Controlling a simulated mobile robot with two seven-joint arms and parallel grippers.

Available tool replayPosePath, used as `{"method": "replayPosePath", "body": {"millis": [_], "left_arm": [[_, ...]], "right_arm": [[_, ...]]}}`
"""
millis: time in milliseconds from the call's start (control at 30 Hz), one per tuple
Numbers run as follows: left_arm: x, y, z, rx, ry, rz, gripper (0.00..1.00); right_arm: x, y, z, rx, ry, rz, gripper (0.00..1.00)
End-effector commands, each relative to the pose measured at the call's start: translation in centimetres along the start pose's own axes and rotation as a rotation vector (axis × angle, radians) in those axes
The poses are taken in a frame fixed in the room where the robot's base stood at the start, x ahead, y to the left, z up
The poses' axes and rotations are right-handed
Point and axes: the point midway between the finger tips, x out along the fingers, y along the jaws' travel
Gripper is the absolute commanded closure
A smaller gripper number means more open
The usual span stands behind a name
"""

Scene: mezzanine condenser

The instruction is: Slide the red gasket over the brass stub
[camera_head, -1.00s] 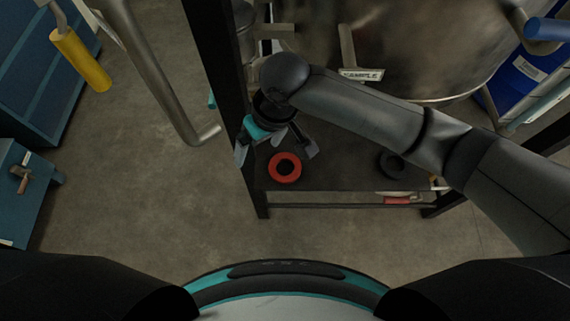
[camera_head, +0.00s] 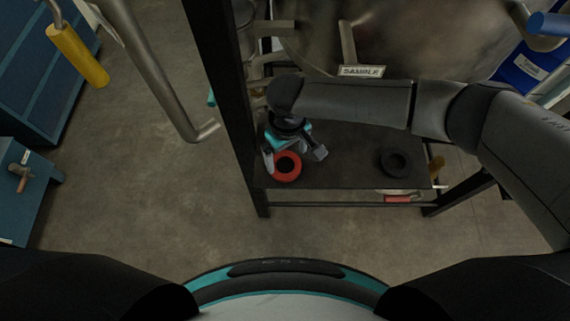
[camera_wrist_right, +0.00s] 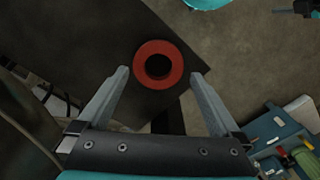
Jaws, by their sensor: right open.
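The red gasket (camera_head: 287,179) lies flat near the left end of a dark shelf. It also shows in the right wrist view (camera_wrist_right: 140,64) as a thick ring with a dark hole, close to the shelf's edge. My right gripper (camera_head: 294,157) is open and empty, pointing down at the gasket. In the right wrist view its fingertips (camera_wrist_right: 160,74) are spread to either side of the gasket's near part, with gaps on both sides. Contact is not visible. I cannot make out the brass stub for certain. My left gripper is not in view.
A black ring (camera_head: 395,148) lies on the right half of the dark shelf (camera_head: 345,165). A black frame post (camera_head: 232,95) stands close left of my gripper. A large metal vessel with a SAMPLE label (camera_head: 361,71) stands behind. A blue bench (camera_head: 40,190) is at far left.

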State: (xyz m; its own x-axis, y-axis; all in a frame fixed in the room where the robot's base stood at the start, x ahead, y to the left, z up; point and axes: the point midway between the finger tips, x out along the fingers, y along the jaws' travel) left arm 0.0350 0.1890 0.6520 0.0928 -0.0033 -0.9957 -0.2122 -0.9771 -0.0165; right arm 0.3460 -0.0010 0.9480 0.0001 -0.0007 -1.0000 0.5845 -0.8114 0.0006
Motion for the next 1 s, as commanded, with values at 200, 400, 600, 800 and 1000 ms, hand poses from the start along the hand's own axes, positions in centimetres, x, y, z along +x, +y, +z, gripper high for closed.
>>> {"method": "replayPosePath", "body": {"millis": [200,400,600,800,1000], "left_arm": [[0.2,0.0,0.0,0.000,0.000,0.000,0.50],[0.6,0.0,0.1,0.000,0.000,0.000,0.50],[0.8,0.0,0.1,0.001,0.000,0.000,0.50],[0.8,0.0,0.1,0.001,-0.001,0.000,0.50],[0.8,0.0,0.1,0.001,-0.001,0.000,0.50]], "right_arm": [[1.5,0.0,-0.1,0.000,-0.001,0.000,0.00],[4.2,0.2,-0.3,0.001,-0.002,0.001,0.00],[5.5,0.1,-0.3,-0.001,0.000,-0.001,0.00],[5.5,0.2,-0.3,0.000,0.000,-0.001,0.00],[5.5,0.2,-0.3,0.000,0.000,0.000,0.20]]}}
